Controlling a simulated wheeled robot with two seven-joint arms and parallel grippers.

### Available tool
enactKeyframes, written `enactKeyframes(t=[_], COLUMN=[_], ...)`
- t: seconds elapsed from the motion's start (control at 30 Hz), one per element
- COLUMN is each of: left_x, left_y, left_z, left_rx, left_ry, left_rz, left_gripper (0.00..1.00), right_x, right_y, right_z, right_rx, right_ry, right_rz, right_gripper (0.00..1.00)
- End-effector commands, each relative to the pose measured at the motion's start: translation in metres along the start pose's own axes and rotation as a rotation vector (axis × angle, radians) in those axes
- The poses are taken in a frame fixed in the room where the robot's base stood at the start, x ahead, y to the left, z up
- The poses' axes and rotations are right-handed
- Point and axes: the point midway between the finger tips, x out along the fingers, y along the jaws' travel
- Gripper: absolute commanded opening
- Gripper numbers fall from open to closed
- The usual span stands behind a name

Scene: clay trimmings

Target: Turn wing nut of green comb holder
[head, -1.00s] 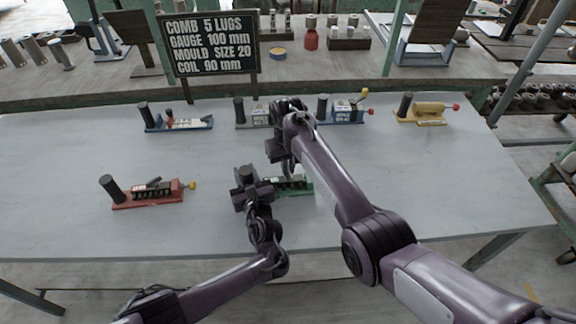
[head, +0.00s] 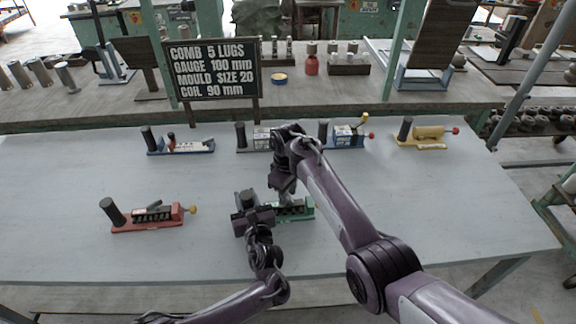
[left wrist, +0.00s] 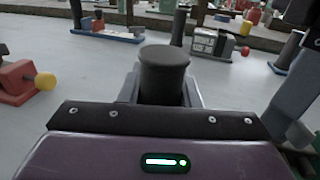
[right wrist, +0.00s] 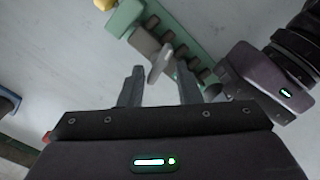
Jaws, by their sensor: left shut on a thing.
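The green comb holder (head: 294,209) lies on the table, partly hidden behind my arms in the head view. My left gripper (head: 246,201) is shut on its black upright handle; the left wrist view shows this handle (left wrist: 164,76) between the fingers. The right wrist view shows the holder's green base (right wrist: 203,48), a row of dark lugs and a grey wing nut (right wrist: 161,62). My right gripper (right wrist: 158,84) is open above the holder, with the wing nut seen between its fingertips. I cannot tell whether they touch it.
A red comb holder (head: 148,217) stands to the left. A blue one (head: 180,146), a grey one (head: 256,138), another blue one (head: 345,135) and a yellow one (head: 424,138) stand along the back. A black sign (head: 213,70) stands behind. The table's front is clear.

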Motion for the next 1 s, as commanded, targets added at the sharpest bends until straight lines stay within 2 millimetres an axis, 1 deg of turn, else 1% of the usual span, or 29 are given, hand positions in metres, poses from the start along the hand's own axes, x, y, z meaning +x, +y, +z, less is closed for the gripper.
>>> enactKeyframes(t=[0.03,0.1,0.3,0.5,0.73,0.8,1.0], left_x=[0.0,0.0,0.0,0.0,0.0,0.0,0.0], left_y=[0.0,-0.001,-0.001,-0.001,-0.001,0.0,0.001], left_z=[0.0,0.0,0.0,0.0,0.0,0.0,0.0], left_rx=[0.0,0.0,0.0,0.0,0.0,0.0,0.002], left_ry=[0.0,0.0,0.0,0.001,0.0,0.0,0.001], left_rz=[-0.001,-0.001,-0.003,-0.003,-0.001,0.0,0.001], left_gripper=[0.0,0.0,0.0,0.0,0.0,0.0,0.0], right_x=[0.0,0.0,0.0,0.001,0.001,-0.018,-0.059], right_y=[0.0,-0.002,-0.006,-0.008,-0.009,-0.009,-0.009], right_z=[0.0,0.0,0.001,0.004,0.007,0.005,0.005], right_rx=[-0.098,-0.24,-0.627,-0.984,-1.359,-1.345,-1.341], right_ry=[0.0,0.0,0.001,0.0,0.0,0.004,0.003], right_rz=[0.001,0.001,-0.001,-0.002,-0.003,0.001,0.003], right_gripper=[0.3,0.3,0.3,0.3,0.3,0.3,0.3])
